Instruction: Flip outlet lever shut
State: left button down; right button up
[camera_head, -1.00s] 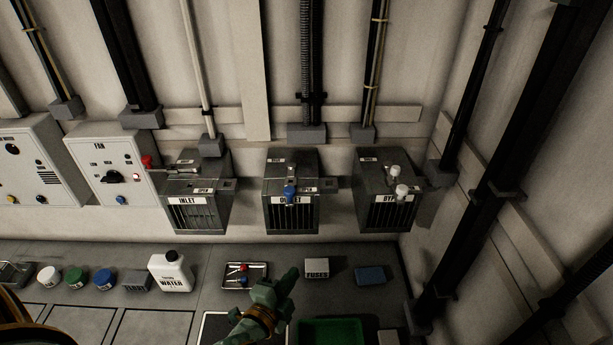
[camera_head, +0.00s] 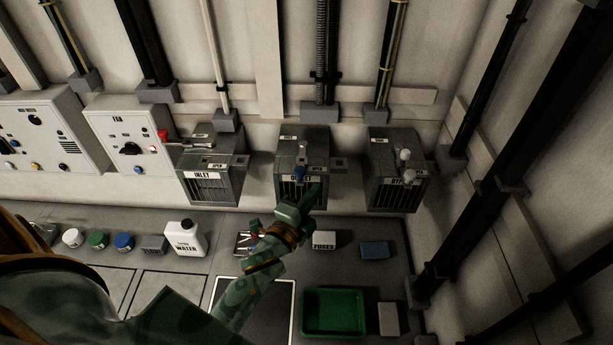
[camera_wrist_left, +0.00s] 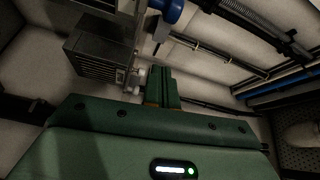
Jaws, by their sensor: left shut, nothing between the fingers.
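The outlet box (camera_head: 316,150) is a dark grey louvred unit on the wall, in the middle of the head view. Its lever has a blue knob (camera_head: 300,172) that hangs toward the box's front edge, above the partly covered OUTLET label. The blue knob also shows at the top of the left wrist view (camera_wrist_left: 171,10). My left gripper (camera_head: 316,190) is shut and empty, just below and right of the knob at the box's front. In the wrist view its closed fingers (camera_wrist_left: 162,84) are apart from the knob. My right gripper is not in view.
The inlet box (camera_head: 210,178) with a red-ended lever (camera_head: 164,135) stands left. The bypass box (camera_head: 398,170) with white knobs (camera_head: 405,160) stands right. Below, the bench holds a water jug (camera_head: 185,240), a fuses box (camera_head: 324,240) and a green tray (camera_head: 334,313).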

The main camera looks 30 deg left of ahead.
pick_arm(q)
jog(key=w+a+p, duration=0.1)
jog(key=w, duration=0.1)
jog(key=w+a, duration=0.2)
jog(key=shift+a+f+p, duration=0.15)
jog(key=shift+a+p, duration=0.15)
jog(key=shift+p, duration=0.05)
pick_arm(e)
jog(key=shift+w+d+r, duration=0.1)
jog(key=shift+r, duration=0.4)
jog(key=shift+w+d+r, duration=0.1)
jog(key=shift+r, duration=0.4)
pick_arm(q)
jog(key=shift+s+a, duration=0.1)
